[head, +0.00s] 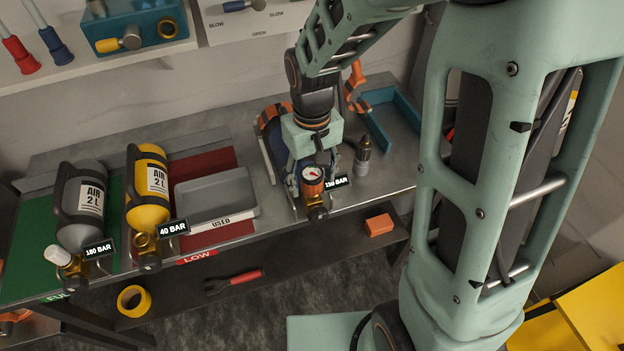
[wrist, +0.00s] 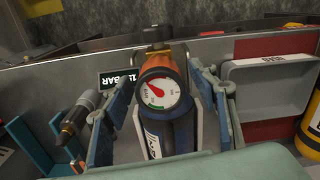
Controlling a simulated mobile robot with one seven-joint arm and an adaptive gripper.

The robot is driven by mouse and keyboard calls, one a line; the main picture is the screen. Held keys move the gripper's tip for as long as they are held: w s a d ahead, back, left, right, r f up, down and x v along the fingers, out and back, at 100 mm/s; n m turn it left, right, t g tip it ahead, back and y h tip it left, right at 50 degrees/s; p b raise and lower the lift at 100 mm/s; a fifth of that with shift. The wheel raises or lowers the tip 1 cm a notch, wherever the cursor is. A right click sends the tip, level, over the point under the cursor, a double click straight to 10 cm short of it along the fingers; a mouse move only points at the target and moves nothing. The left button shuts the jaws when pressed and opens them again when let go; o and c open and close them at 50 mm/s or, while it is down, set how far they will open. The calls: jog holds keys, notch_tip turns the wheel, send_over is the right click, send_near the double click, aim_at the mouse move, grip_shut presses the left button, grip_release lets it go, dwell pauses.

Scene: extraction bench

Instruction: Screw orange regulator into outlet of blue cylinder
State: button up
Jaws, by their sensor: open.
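The orange regulator (head: 313,181), with a round white gauge, sits at the brass outlet end (head: 318,211) of the blue cylinder. The wrist view shows its gauge face (wrist: 161,94) and orange body in front of the blue cylinder (wrist: 176,142). Whether its thread is engaged cannot be seen. The blue cylinder (head: 277,147) lies on the bench, largely hidden under my arm in the head view. My gripper (head: 312,178) is open, with one finger on each side of the regulator; the wrist view shows both fingers (wrist: 167,88). Contact with the regulator is unclear.
A grey cylinder (head: 82,215) and a yellow cylinder (head: 148,195) lie to the left. A grey tray (head: 215,198) marked USED is beside them. A small pointed tool (head: 362,156) stands close on the right, near a blue open tray (head: 385,122). An orange block (head: 379,225) lies below.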

jog(key=n+p, duration=0.1)
jog(key=n, duration=0.4)
jog(key=shift+r, duration=0.1)
jog(key=n+p, duration=0.1)
jog(key=n, duration=0.2)
jog(key=shift+n+p, duration=0.3)
jog(key=shift+p, duration=0.1)
jog(key=shift+n, duration=0.8)
jog(key=shift+c, duration=0.6)
